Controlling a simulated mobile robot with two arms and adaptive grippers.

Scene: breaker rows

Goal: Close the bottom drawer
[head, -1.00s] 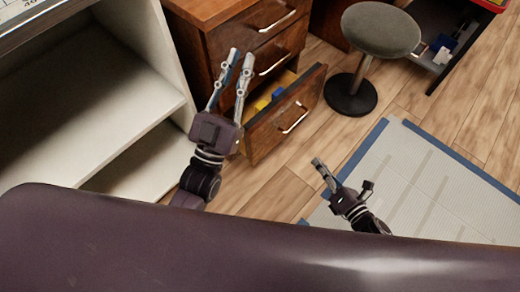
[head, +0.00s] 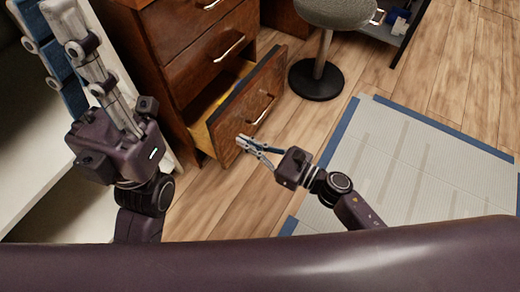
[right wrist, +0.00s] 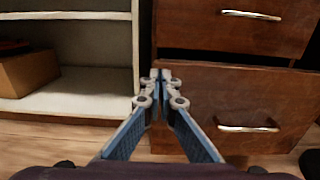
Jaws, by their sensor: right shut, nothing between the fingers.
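The bottom drawer (head: 234,117) of the brown wooden cabinet (head: 170,42) stands pulled out in the head view. Its front has a silver handle (head: 262,108), and something yellow shows inside. My right gripper (head: 243,141) is shut and empty, with its tips over the lower part of the drawer front. I cannot tell whether they touch it. In the right wrist view the fingertips (right wrist: 161,75) meet before the left part of the drawer front (right wrist: 245,95), left of its handle (right wrist: 248,129). My left gripper (head: 42,12) is open and empty, raised left of the cabinet.
A white shelf unit (right wrist: 95,83) stands left of the cabinet, with a brown box (right wrist: 28,73) on it. A grey stool (head: 315,82) stands right of the drawer.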

